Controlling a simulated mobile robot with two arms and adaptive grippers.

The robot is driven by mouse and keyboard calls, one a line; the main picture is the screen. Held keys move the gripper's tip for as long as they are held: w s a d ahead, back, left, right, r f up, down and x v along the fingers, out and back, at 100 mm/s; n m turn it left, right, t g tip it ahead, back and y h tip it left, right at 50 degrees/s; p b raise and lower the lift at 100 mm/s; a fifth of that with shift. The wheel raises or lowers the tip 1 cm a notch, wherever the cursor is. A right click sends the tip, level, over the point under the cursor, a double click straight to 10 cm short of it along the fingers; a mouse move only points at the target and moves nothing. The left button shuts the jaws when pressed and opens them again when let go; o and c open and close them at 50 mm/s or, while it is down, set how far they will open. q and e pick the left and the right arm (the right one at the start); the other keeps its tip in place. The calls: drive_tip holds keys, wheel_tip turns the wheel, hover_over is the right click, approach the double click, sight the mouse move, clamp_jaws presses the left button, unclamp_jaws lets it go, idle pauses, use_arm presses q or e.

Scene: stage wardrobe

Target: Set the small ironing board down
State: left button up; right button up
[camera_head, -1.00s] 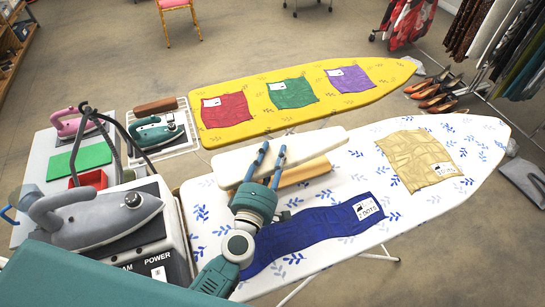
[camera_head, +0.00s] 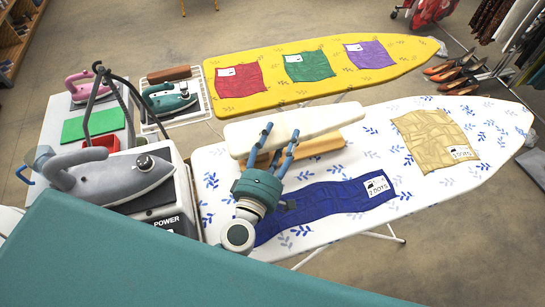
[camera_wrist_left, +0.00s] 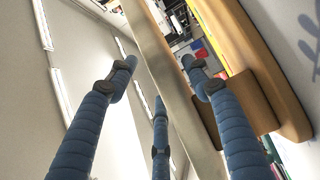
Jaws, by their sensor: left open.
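The small ironing board (camera_head: 330,117) has a long cream top over a tan wooden base (camera_head: 320,150). It stands on the left part of the white, blue-leaf ironing board (camera_head: 400,215). My left gripper (camera_head: 282,130) is in front of its middle in the head view, with its blue fingers spread. In the left wrist view, the small board's top (camera_wrist_left: 165,75) runs between the open fingers (camera_wrist_left: 160,75), and its wooden base (camera_wrist_left: 270,80) lies against the leaf-print cover (camera_wrist_left: 300,45). Whether a finger touches the board is unclear. My right gripper is out of view.
A blue cloth (camera_head: 330,208) lies just in front of the small board and a tan cloth (camera_head: 435,140) to its right. A grey iron (camera_head: 120,178) on a steam station stands at left. A yellow ironing board (camera_head: 400,55) with several cloths is behind.

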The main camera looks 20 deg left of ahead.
use_arm(q)
drive_tip(key=s+b, duration=0.1)
drive_tip(key=s, duration=0.2)
drive_tip(key=s+b, duration=0.1)
drive_tip(key=s, duration=0.2)
drive_tip(key=shift+s+a+f, duration=0.1)
drive_tip(key=shift+s+a, duration=0.1)
drive_tip(key=shift+s, duration=0.1)
drive_tip(key=shift+s+r, duration=0.2)
drive_tip(key=shift+s, duration=0.25)
drive_tip(key=shift+f, duration=0.1)
